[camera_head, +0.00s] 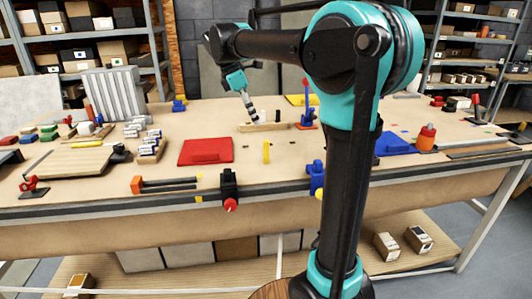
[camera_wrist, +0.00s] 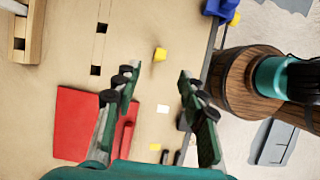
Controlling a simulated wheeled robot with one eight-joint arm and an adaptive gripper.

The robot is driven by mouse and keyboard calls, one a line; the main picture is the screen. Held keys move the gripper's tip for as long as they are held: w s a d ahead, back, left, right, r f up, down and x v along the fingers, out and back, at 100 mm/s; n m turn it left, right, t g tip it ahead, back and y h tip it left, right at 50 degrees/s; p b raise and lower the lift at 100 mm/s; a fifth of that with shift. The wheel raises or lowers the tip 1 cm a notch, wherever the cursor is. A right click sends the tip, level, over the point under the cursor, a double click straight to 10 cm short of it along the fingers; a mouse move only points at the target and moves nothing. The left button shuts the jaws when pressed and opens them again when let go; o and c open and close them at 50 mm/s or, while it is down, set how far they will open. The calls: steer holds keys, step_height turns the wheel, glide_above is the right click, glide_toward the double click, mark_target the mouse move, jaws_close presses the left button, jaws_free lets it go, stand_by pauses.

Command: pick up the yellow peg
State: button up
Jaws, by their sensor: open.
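The yellow peg (camera_head: 266,152) stands upright on the workbench, right of a red panel. In the wrist view the yellow peg (camera_wrist: 160,54) appears from above, just past my fingertips and roughly midway between them, with bare tabletop around it. My gripper (camera_wrist: 158,76) is open and empty, its two fingers spread wide. In the head view my gripper (camera_head: 251,117) hangs from the arm, angled down over the bench. It overlaps the wooden rail in the picture, and its exact height is hard to tell.
The red panel (camera_head: 206,151) lies left of the peg. A slotted wooden rail (camera_head: 272,127) lies behind it. A black clamp (camera_head: 229,188) and a blue clamp (camera_head: 317,178) sit on the front edge. The bench immediately around the peg is mostly clear.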

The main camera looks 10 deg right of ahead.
mark_target(265, 141)
steer(key=x, duration=0.6)
steer(key=shift+d+f, duration=0.1)
steer(key=shift+f, duration=0.2)
steer(key=shift+a+x, duration=0.15)
steer(key=shift+x, duration=1.2)
steer(key=shift+a+x, duration=0.15)
steer(key=shift+x, duration=1.25)
steer(key=shift+s, duration=0.1)
jaws_close()
